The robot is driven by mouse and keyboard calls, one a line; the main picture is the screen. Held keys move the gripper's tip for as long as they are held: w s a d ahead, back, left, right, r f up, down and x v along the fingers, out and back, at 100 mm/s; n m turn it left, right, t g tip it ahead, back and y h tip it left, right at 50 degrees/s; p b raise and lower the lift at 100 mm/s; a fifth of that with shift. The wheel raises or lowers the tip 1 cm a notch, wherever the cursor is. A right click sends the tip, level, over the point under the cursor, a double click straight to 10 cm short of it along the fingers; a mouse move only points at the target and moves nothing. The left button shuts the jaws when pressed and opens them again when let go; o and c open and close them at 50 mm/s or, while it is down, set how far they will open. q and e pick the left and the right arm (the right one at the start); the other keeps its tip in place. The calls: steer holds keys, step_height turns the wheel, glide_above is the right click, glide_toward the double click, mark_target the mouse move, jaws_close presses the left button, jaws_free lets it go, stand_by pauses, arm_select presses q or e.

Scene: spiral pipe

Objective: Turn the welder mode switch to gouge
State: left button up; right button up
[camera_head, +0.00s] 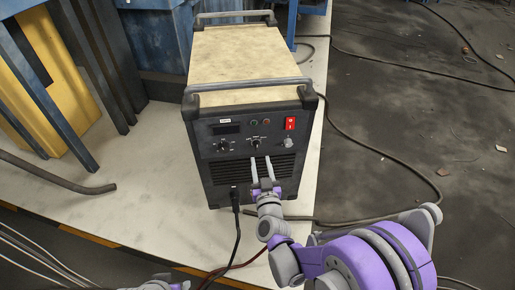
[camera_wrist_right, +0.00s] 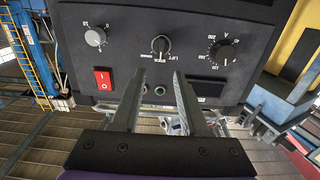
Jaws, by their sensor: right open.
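The welder (camera_head: 228,171) is a dark box with a worn cream top, standing on the pale bench. Its mode switch (camera_head: 256,144) is the small black middle knob on the front panel. In the right wrist view the mode switch (camera_wrist_right: 160,45) shows large, its white pointer line running roughly up and down; its small labels are hard to read. My right gripper (camera_head: 261,160) is open and empty, its fingertips just below the knob in the head view. In the right wrist view the gripper (camera_wrist_right: 157,77) has the knob beyond its tips, apart from both fingers. My left gripper's fingers do not show.
A red power switch (camera_head: 290,123) and other knobs (camera_wrist_right: 225,53) flank the mode switch. Handles (camera_head: 250,86) cross the welder's top edges. A black cable (camera_head: 237,226) hangs from its lower front. Blue and yellow metalwork (camera_head: 55,70) stands left.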

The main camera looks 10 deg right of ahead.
mark_target(257, 145)
steer(key=w, duration=0.7)
steer(key=shift+w+a+b, duration=0.15)
steer(key=shift+w+b, duration=0.15)
jaws_close()
